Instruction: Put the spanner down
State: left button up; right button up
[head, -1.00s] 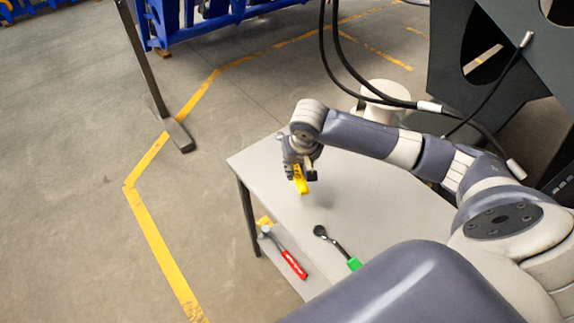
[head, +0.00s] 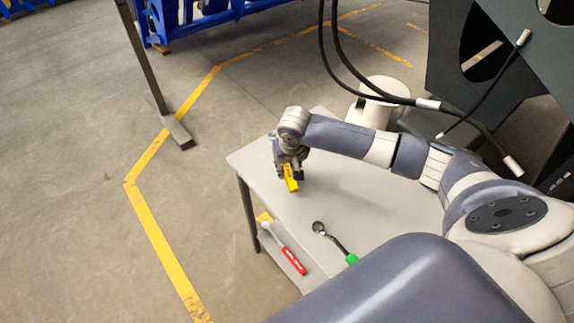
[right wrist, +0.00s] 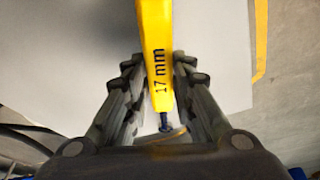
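The spanner (head: 291,182) is yellow, and the right wrist view shows "17 mm" printed on its handle (right wrist: 156,45). My right gripper (head: 288,165) is shut on it, with a finger on each side of the handle in the right wrist view (right wrist: 157,85). It holds the spanner over the left part of the grey table (head: 350,195), pointing down. I cannot tell if the spanner's lower end touches the tabletop. My left gripper is not in view.
A ratchet with a green handle (head: 351,259) lies near the table's front edge. A red-handled tool (head: 293,262) and a small yellow thing (head: 264,217) lie on the lower shelf. Black hoses (head: 345,65) hang behind. The tabletop around the spanner is clear.

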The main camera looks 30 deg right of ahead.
jog(key=shift+o, duration=1.3)
jog(key=shift+r, duration=0.1)
jog(key=v, duration=1.2)
jog(key=shift+a, duration=0.1)
